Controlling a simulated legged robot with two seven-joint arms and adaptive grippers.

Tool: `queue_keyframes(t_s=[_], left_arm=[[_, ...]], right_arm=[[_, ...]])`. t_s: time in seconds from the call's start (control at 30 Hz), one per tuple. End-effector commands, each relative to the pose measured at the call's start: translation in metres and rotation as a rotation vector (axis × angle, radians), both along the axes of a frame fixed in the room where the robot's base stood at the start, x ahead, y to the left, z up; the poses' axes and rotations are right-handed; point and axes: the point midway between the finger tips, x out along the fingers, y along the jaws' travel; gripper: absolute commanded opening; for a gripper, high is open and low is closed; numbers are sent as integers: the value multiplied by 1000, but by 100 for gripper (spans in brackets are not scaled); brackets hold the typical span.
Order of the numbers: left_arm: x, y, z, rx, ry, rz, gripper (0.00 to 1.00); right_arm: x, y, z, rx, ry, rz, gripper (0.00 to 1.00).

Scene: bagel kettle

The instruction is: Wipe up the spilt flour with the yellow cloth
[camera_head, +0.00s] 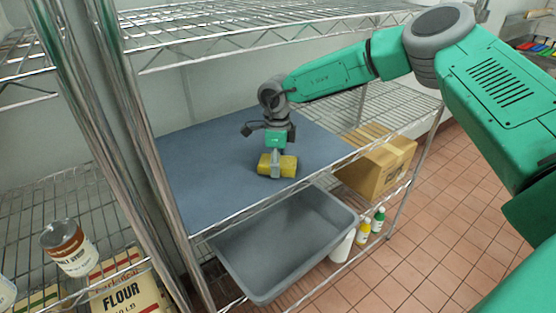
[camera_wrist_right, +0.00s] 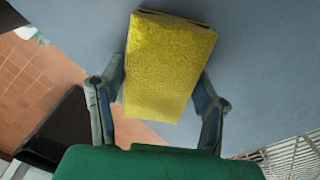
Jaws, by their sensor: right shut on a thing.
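The yellow cloth (camera_head: 287,167), a thick folded block, is at the front part of the blue-grey shelf surface (camera_head: 215,165) in the head view. My right gripper (camera_head: 276,163) points down and is shut on it, one finger showing across its near side. In the right wrist view the cloth (camera_wrist_right: 168,62) sits between the two fingers of the gripper (camera_wrist_right: 158,95). I cannot tell whether the cloth touches the surface or hangs just above it. I see no clear spilt flour in either view. My left gripper is not in view.
A grey tub (camera_head: 285,240) is below the shelf's front edge. A cardboard box (camera_head: 378,168) and bottles (camera_head: 378,220) stand to its right. A metal post (camera_head: 140,140) rises at left, near a syrup can (camera_head: 68,248) and flour bag (camera_head: 125,288). The blue-grey surface around the cloth is clear.

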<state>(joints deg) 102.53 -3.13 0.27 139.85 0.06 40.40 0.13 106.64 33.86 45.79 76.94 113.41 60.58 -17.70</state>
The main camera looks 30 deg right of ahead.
Motion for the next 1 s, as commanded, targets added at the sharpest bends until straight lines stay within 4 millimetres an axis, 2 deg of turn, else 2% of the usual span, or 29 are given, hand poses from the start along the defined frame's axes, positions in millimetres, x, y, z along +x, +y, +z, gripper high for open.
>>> queue_keyframes(t_s=[0.13, 0.3, 0.6, 1.0], left_arm=[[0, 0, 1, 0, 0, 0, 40], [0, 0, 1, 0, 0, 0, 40], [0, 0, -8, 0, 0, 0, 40], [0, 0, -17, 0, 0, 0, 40]], right_arm=[[-2, 14, -2, 1, 2, 4, 34], [-1, 20, -4, 1, 3, 2, 34], [25, 21, -6, 0, 1, 0, 34], [44, 23, -4, 0, 1, 1, 34]])
